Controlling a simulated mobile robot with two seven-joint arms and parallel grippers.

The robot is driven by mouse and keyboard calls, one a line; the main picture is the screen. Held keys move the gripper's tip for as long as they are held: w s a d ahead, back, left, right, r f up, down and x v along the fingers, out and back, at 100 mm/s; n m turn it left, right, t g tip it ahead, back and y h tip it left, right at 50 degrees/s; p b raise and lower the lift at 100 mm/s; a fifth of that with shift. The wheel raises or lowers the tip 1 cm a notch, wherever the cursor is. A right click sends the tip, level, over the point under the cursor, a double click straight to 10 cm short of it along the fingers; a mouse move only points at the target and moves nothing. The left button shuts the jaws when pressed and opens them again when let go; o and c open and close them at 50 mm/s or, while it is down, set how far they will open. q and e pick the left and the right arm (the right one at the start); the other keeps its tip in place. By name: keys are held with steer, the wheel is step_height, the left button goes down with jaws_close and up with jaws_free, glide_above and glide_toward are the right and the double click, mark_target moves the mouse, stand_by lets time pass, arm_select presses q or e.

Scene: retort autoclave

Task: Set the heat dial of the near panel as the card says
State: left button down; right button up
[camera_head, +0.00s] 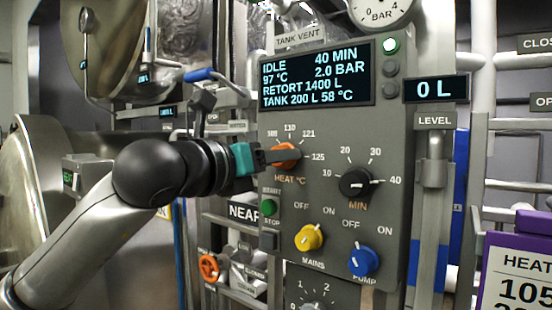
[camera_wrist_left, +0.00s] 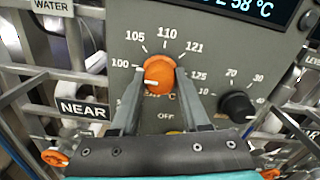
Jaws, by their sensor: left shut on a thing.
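The orange heat dial (camera_head: 286,150) sits on the grey near panel (camera_head: 330,215), with marks from 100 to 125 around it. My left gripper (camera_head: 282,157) is shut on this dial. In the left wrist view its two fingers (camera_wrist_left: 159,75) stand on either side of the dial (camera_wrist_left: 158,80). The dial's white mark lies on its left part there, toward the 100 side; its exact setting is hard to read. A card (camera_head: 515,262) at the lower right reads HEAT and 105, its lower and right parts cut off. My right gripper is not in view.
The black MIN dial (camera_head: 356,183) is close right of the heat dial. The yellow MAINS knob (camera_head: 309,237) and blue PUMP knob (camera_head: 363,262) are below. A green button (camera_head: 268,207) is at lower left. The lit display (camera_head: 316,76) reads IDLE, 97 °C.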

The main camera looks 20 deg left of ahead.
arm_select(q)
steer(key=m+b, duration=0.3)
steer(key=m, duration=0.2)
steer(key=shift+f+b, duration=0.1)
steer(key=shift+b, duration=0.25)
steer(key=m+b, duration=0.1)
steer(key=m, duration=0.9)
steer(key=m+b, duration=0.1)
steer(key=m, duration=1)
steer(key=shift+a+r+m, duration=0.1)
steer(key=shift+r+m, duration=0.1)
steer(key=shift+m, duration=0.1)
